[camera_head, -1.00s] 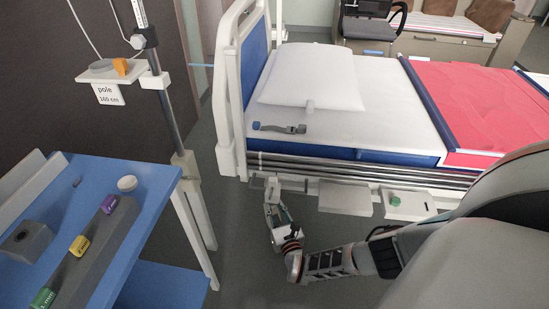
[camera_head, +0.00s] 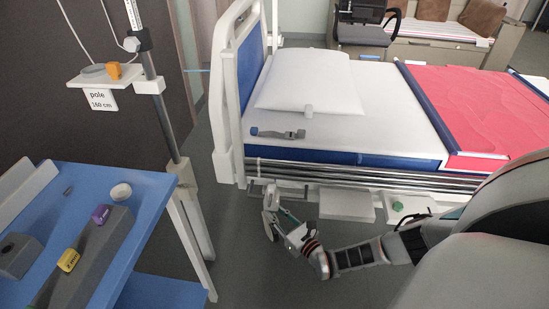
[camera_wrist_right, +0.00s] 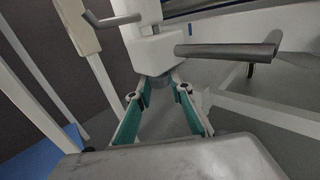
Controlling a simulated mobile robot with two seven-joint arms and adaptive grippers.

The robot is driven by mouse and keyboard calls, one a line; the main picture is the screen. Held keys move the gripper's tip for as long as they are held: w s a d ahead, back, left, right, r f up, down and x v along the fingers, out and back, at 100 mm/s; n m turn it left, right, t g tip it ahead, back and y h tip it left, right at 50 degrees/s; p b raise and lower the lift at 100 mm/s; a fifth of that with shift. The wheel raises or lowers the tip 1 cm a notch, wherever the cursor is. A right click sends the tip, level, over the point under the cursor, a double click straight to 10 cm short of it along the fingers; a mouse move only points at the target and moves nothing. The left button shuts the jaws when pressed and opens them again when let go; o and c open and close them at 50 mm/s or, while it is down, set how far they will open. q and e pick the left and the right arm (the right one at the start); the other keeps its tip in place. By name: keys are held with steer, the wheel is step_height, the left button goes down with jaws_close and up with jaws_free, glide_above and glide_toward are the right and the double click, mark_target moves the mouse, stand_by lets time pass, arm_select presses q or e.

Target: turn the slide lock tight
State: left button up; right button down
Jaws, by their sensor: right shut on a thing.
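In the right wrist view, a short grey knob (camera_wrist_right: 159,80), which seems to be the slide lock, sticks out under a white block (camera_wrist_right: 153,52). My right gripper (camera_wrist_right: 161,88) has its green-padded fingers closed around this knob from below. In the head view my right gripper (camera_head: 275,205) is low beside the bed's near head-end corner, under the side rail. The knob is too small or hidden to make out there. My left gripper is not in view.
Grey bar handles (camera_wrist_right: 228,50) stick out by the white block. The bed (camera_head: 340,128) stands behind the gripper. A blue cart (camera_head: 145,197) with coloured pieces and a pole (camera_head: 160,110) with a small shelf (camera_head: 106,76) are at left. Open floor lies below the arm.

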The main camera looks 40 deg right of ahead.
steer(key=shift+r, duration=0.1)
steer(key=c, duration=1.8)
jaws_free()
steer(key=s, duration=1.2)
steer(key=shift+a, duration=0.35)
